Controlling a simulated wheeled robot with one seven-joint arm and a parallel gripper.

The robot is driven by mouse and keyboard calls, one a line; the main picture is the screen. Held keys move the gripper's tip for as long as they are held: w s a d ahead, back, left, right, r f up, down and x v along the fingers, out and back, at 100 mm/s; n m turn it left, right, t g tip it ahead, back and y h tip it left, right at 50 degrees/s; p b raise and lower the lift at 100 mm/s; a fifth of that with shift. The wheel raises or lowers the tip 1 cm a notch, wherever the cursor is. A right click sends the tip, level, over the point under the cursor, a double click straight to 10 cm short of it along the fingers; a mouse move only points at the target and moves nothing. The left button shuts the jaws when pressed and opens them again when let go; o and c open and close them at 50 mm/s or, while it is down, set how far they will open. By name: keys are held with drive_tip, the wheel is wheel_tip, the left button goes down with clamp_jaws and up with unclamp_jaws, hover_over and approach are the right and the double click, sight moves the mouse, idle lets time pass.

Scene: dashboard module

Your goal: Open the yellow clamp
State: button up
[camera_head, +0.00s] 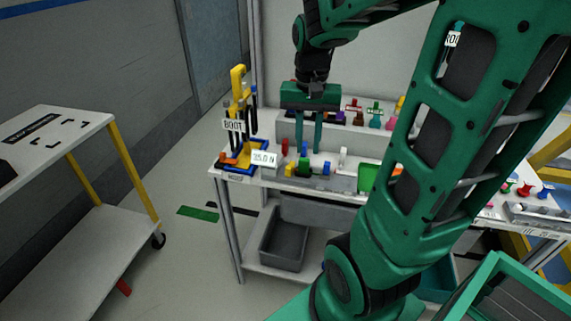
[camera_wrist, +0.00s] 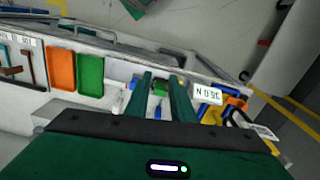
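A small yellow piece (camera_head: 289,169), which looks like the yellow clamp, sits at the front of the bench fixture, below a red upright piece and beside green and blue pieces. My gripper (camera_head: 306,150) points down above this row with its two green fingers apart and nothing visible between them. In the wrist view the fingers of my gripper (camera_wrist: 161,78) stand apart. A bit of yellow (camera_wrist: 174,79) shows by the right finger, and green and blue parts show between the fingers. The clamp's handle is too small and partly hidden to tell its position.
A white sign reading 35.0 N (camera_head: 264,158) stands left of the row. A blue-edged tray (camera_head: 238,168) and a tall yellow stand (camera_head: 238,80) are at the bench's left end. A green bin (camera_head: 368,177) lies right. Several coloured pieces line the back shelf (camera_head: 290,128).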

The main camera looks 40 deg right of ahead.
drive_tip(key=m, duration=0.1)
hover_over(288, 167)
drive_tip(key=f, duration=0.1)
wheel_tip(288, 167, down, 11)
drive_tip(key=shift+r, duration=0.1)
drive_tip(key=shift+c, duration=0.4)
clamp_jaws()
